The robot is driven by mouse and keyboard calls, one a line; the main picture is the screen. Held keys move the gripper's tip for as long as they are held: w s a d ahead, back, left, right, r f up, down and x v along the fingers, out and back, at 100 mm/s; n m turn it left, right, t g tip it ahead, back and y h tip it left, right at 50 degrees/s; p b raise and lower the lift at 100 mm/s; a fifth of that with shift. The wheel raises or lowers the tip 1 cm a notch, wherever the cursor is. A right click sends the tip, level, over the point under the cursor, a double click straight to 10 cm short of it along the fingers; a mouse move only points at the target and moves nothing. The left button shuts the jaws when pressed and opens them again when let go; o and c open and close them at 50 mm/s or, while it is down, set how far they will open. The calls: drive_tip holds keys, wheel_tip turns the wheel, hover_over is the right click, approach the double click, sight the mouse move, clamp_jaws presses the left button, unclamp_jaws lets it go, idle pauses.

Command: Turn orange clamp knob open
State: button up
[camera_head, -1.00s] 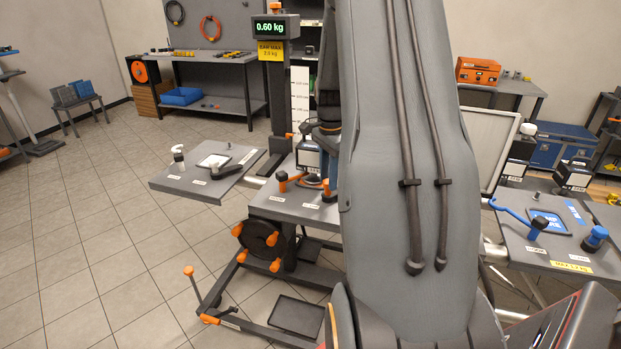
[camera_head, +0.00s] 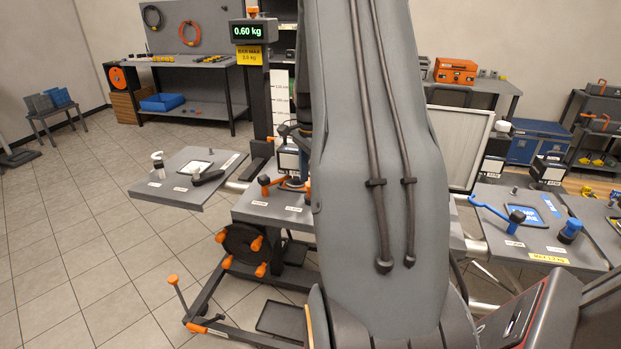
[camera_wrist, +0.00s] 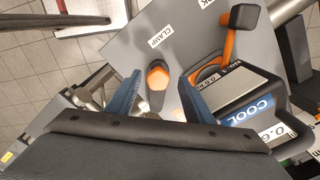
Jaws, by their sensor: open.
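The orange clamp knob (camera_wrist: 157,78), with a dark end, stands on a grey panel beside a label reading CLAMP (camera_wrist: 160,37) in the wrist view. My gripper (camera_wrist: 161,84) is open, with one blue finger on each side of the knob in that view. Gaps show between the fingers and the knob, and nothing is held. Whether the fingertips are down at the knob's height is unclear. In the head view an orange part (camera_head: 307,188), probably this knob, shows at my arm's edge.
An orange lever with a black grip (camera_wrist: 239,28) and a dark unit with a COOL label (camera_wrist: 250,107) stand close on the right in the wrist view. An orange-handled wheel (camera_head: 243,246) is below the panel. A scale display (camera_head: 248,31) reads 0.60 kg.

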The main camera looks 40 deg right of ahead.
drive_tip(key=shift+r, duration=0.1)
wheel_tip(320, 180, up, 8)
drive_tip(key=shift+f+b, duration=0.15)
drive_tip(key=shift+b, duration=1)
drive_tip(key=shift+a, duration=0.15)
drive_tip(key=s+a+f+n, duration=0.15)
drive_tip(key=a+n, duration=0.35)
drive_tip(key=a, duration=0.5)
drive_tip(key=a+f+n, duration=0.2)
drive_tip(key=a+n, duration=0.4)
drive_tip(key=a, duration=0.5)
drive_tip(key=s+a+f+n+t, duration=0.1)
drive_tip(key=s+a+f+n, duration=0.2)
drive_tip(key=s+a+n, duration=0.6)
drive_tip(key=s+a, duration=0.1)
drive_tip(key=a, duration=0.3)
drive_tip(key=shift+s+a+f+n, duration=0.25)
drive_tip(key=shift+a+f+n, duration=0.1)
drive_tip(key=shift+n, duration=0.05)
